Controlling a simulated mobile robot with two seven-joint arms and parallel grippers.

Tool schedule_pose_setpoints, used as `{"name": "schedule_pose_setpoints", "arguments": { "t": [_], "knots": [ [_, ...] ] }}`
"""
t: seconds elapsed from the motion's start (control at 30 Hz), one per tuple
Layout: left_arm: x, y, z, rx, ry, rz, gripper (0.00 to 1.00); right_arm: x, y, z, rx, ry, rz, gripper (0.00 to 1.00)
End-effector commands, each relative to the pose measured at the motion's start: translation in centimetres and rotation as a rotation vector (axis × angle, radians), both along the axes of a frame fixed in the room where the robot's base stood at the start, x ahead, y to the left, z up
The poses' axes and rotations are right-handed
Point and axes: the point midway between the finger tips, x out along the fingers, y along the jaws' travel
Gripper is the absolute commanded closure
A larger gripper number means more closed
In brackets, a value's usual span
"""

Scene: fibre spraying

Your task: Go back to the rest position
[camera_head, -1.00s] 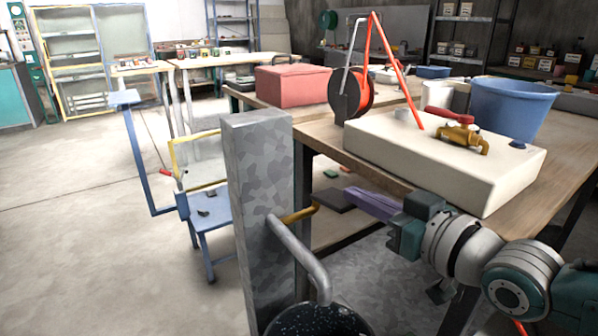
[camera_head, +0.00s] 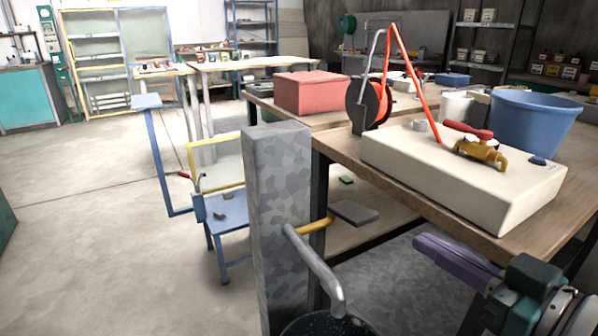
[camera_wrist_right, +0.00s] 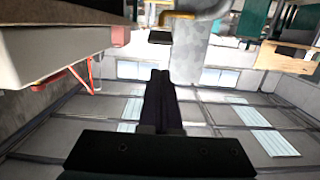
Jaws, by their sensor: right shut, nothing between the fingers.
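My right gripper (camera_head: 447,259) is at the lower right of the head view, in front of the workbench's near edge. Its purple fingers are shut with nothing between them, and point up and left. In the right wrist view the dark fingers (camera_wrist_right: 160,100) lie together, empty. A white box (camera_head: 440,180) with a brass valve with a red handle (camera_head: 478,147) sits on the wooden workbench (camera_head: 345,150), above the gripper in the picture. My left gripper does not show.
A grey mottled post (camera_head: 280,220) with a curved metal pipe (camera_head: 318,268) stands left of the gripper, over a dark round basin (camera_head: 325,326). A blue bucket (camera_head: 530,125), a red box (camera_head: 311,93) and a reel (camera_head: 372,104) are on benches. Open floor (camera_head: 110,240) lies at left.

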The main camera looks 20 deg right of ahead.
Motion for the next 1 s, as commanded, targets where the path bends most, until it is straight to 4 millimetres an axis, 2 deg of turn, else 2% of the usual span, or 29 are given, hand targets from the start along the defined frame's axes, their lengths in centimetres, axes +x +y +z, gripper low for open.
{"name": "schedule_pose_setpoints", "arguments": {
  "t": [0.23,0.37,0.47,0.6,0.7,0.87,1.0],
  "knots": [
    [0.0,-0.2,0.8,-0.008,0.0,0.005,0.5,0.0,0.8,0.3,0.001,0.035,0.008,1.0],
    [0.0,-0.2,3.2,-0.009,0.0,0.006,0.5,-0.3,3.6,1.0,-0.006,0.18,0.038,1.0],
    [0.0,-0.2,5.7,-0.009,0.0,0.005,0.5,-1.4,6.5,2.1,-0.03,0.353,0.068,1.0],
    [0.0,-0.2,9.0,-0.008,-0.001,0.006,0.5,-4.4,9.5,4.1,-0.08,0.609,0.092,1.0],
    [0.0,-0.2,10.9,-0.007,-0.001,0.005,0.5,-6.9,10.5,5.9,-0.115,0.767,0.093,1.0],
    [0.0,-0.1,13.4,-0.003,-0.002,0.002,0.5,-11.2,11.1,9.2,-0.151,0.982,0.077,1.0],
    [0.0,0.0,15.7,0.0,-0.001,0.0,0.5,-14.9,11.1,12.8,-0.167,1.144,0.055,1.0]
  ]
}}
